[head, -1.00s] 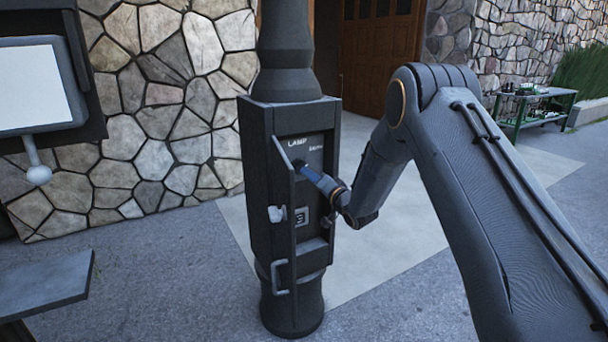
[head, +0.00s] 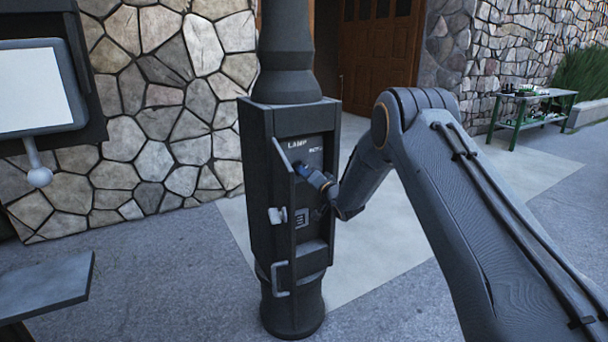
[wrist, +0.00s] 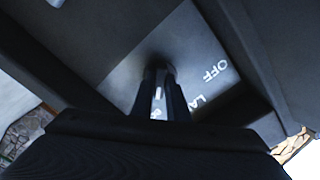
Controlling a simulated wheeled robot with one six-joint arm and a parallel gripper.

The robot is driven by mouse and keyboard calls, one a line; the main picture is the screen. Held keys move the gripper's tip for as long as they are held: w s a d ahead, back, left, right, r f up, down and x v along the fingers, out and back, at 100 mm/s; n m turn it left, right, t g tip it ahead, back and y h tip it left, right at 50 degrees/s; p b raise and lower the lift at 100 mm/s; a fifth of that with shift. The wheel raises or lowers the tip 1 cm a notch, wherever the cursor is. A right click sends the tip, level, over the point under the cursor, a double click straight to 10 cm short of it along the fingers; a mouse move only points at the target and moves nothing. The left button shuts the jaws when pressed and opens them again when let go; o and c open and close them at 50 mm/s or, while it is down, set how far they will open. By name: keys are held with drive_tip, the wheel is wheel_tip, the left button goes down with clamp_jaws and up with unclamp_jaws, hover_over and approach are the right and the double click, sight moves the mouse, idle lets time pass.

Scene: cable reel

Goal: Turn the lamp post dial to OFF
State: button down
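The lamp post (head: 258,190) stands in the middle of the head view, with its box door (head: 283,200) swung open. The recessed panel bears the label LAMP (head: 298,144) and a second word that is too small to read surely. My gripper (head: 300,168) reaches into the box from the right, at the panel. In the wrist view, OFF (wrist: 215,72) and part of LAMP show tilted on the panel. My two fingers (wrist: 159,72) point at a dark round spot that seems to be the dial, mostly hidden behind them. A narrow gap shows between the fingers; their grip is unclear.
The door edge stands close to the left of my gripper. A lower box part (head: 301,219) and handle (head: 280,278) sit below. A stone wall (head: 150,110) is behind, a screen (head: 38,90) at left, and a green table (head: 528,108) at far right.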

drive_tip(key=shift+n, duration=0.3)
drive_tip(key=shift+w+d+n+b, duration=0.1)
drive_tip(key=shift+n+b, duration=2.2)
drive_tip(key=shift+n, duration=2.5)
drive_tip(key=shift+d+n+b, duration=0.1)
drive_tip(key=shift+n+b, duration=2.2)
drive_tip(key=shift+n, duration=2.5)
drive_tip(key=c, duration=1.7)
unclamp_jaws()
